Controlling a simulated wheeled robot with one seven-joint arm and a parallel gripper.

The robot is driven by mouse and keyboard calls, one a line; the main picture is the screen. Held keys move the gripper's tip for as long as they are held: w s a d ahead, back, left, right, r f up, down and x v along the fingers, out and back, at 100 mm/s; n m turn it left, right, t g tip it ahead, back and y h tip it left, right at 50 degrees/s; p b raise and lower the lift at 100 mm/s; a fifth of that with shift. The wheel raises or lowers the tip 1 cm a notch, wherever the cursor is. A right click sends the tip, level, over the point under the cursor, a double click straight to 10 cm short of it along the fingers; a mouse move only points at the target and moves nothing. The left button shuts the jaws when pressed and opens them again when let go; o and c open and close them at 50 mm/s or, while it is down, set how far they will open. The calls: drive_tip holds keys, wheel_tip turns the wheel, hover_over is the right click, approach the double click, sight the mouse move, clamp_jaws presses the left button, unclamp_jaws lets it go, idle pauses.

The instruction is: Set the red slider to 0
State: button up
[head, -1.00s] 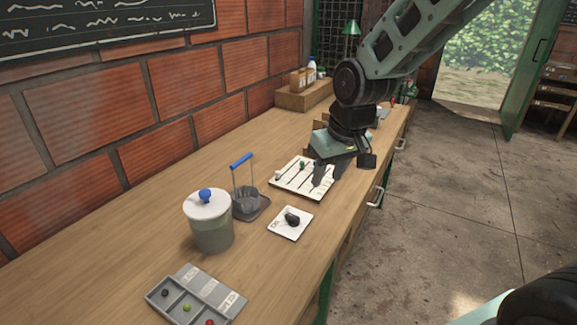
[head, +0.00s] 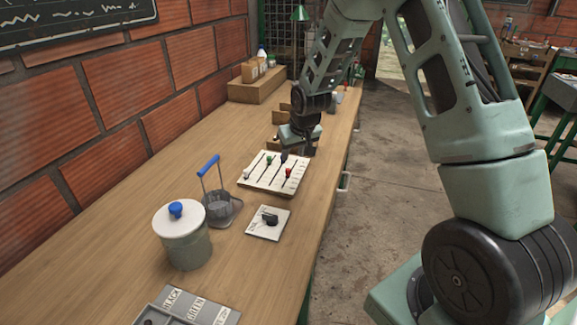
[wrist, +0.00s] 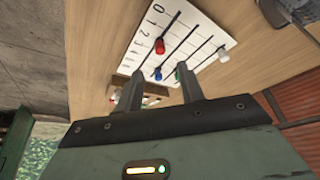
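A white slider board (head: 260,185) lies on the bench, with dark parallel slots and numbers along one edge. The red slider (head: 289,172) is in the slot closest to the numbers; in the wrist view the red knob (wrist: 160,46) stands partway along, roughly by the 2, hard to read exactly. A blue knob (wrist: 158,74), a green knob (wrist: 181,68) and a white knob (wrist: 222,55) sit in the other slots. My gripper (wrist: 158,80) is empty with its fingers apart. In the head view my gripper (head: 297,152) is at the board's far edge, beyond the red knob and not touching it.
A white dial plate (head: 268,222) with a black knob lies closer, beside a blue-handled holder (head: 220,205) and a lidded jar (head: 184,245). A grey sorting tray (head: 190,308) is at the near edge. Wooden boxes (head: 258,85) stand behind. Bare bench lies left of the board.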

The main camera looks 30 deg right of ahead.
sight(288, 169)
drive_tip(key=x, duration=0.8)
drive_tip(key=shift+p, duration=0.35)
clamp_jaws()
